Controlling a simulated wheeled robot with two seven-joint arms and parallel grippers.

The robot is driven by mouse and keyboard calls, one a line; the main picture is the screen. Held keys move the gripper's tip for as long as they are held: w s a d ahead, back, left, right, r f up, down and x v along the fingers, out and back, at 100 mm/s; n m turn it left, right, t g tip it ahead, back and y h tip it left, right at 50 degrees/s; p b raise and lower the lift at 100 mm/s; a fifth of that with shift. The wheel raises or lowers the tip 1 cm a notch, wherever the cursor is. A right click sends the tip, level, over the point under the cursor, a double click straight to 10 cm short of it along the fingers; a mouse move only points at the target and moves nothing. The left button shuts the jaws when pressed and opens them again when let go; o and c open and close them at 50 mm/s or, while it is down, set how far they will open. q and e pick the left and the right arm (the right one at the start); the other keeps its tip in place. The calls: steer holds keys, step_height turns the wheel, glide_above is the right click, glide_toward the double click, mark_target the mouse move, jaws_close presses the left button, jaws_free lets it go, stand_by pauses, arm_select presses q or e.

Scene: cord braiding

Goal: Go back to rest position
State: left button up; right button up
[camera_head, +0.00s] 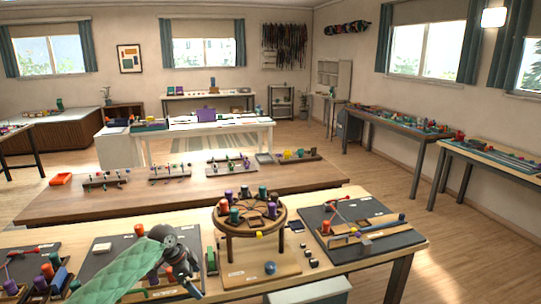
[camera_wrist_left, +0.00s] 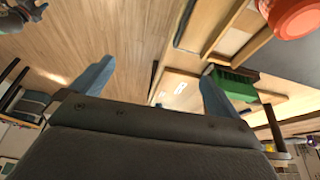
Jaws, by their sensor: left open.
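My left gripper (camera_head: 184,278) hangs over the front bench, left of the round braiding stand, at the end of my green-sleeved arm. In the left wrist view its two blue-grey fingers (camera_wrist_left: 152,88) stand wide apart with nothing between them. The round wooden braiding stand (camera_head: 250,212) carries several coloured spools around its rim and stands on legs on a wooden base. The gripper is apart from the stand. My right gripper is in neither view.
The front bench (camera_head: 350,266) holds a dark mat (camera_head: 315,215) with rods at right and more spools at left. A green block (camera_wrist_left: 235,82) and a red-orange round part (camera_wrist_left: 290,15) show near the gripper in the wrist view. A long wooden table (camera_head: 150,205) stands behind.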

arm_select(q)
steer(key=s+d+f+n, duration=0.1)
steer(key=s+d+f, duration=0.3)
steer(key=s, duration=0.3)
steer(key=s+d+f+n+t, duration=0.1)
steer(key=s+d+f, duration=0.2)
steer(key=s, duration=0.3)
steer(key=s+d+f+n, duration=0.2)
steer(key=s+d+f, duration=0.2)
steer(key=s, duration=0.3)
steer(key=s+a+n+t+y, duration=0.15)
steer(key=s+a+n, duration=0.25)
steer(key=s, duration=0.8)
steer(key=s+a+n+y, duration=0.3)
steer(key=s+a+n, duration=0.15)
steer(key=s, duration=0.85)
steer(key=s+d+f+g, duration=0.1)
steer(key=s+d+f, duration=0.1)
steer(key=f, duration=1.8)
steer(key=s+d+f+g, duration=0.1)
steer(key=s+f, duration=0.2)
steer(key=f, duration=1.8)
steer(key=shift+d+f+h, duration=0.2)
steer(key=shift+d+h, duration=0.2)
steer(key=shift+h, duration=0.05)
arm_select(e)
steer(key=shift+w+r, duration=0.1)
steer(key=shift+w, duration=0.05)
